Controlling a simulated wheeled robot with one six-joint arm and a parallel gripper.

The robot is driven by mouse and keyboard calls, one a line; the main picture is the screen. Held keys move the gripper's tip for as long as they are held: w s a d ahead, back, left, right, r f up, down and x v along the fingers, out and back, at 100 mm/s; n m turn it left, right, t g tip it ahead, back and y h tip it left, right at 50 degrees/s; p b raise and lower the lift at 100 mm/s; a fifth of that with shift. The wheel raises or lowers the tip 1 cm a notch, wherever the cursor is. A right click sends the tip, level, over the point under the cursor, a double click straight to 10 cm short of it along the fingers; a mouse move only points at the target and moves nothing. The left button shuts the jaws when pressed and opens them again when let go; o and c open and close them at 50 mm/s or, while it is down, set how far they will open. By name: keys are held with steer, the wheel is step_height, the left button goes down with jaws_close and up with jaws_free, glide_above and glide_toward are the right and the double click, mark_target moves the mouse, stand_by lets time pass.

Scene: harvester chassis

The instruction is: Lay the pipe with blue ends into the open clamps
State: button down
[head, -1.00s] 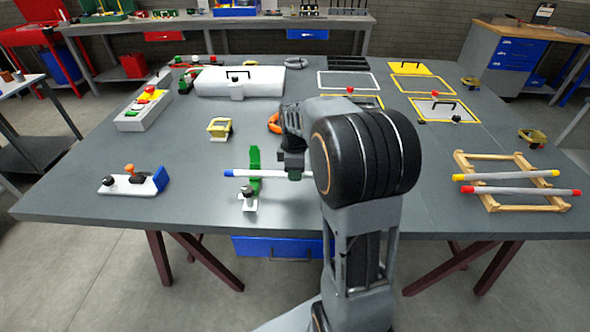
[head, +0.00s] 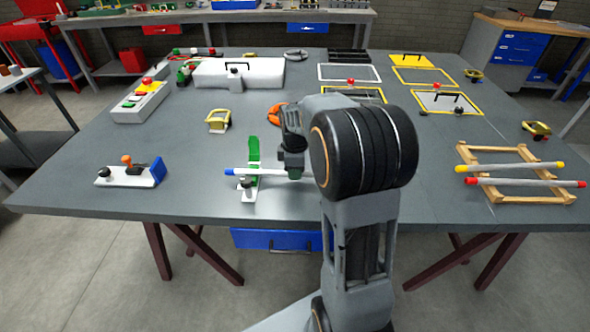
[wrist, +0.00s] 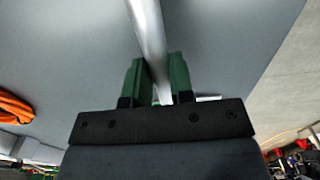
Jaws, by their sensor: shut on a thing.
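The pipe with blue ends (head: 258,171) is pale grey and lies level across the picture in the head view. Its left blue end shows; its right end is hidden behind my arm. My gripper (head: 293,172) is shut on the pipe. In the wrist view my gripper's green fingers (wrist: 158,82) stand either side of the pipe (wrist: 149,30). One clamp with a raised green arm (head: 254,149) and a white base (head: 249,190) is open near the pipe's left end. The pipe crosses over this clamp; I cannot tell whether it touches. No second clamp shows clearly.
A wooden rack (head: 530,196) at the right holds pipes with yellow and red ends. A white fixture with an orange knob (head: 130,174) stands at the left. A yellow-framed block (head: 218,121) and an orange ring (head: 277,115) lie behind the pipe.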

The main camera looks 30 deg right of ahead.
steer(key=c, duration=0.9)
jaws_free()
step_height(320, 180, up, 14)
steer(key=p, duration=0.1)
steer(key=shift+f, duration=0.1)
stand_by(0.6)
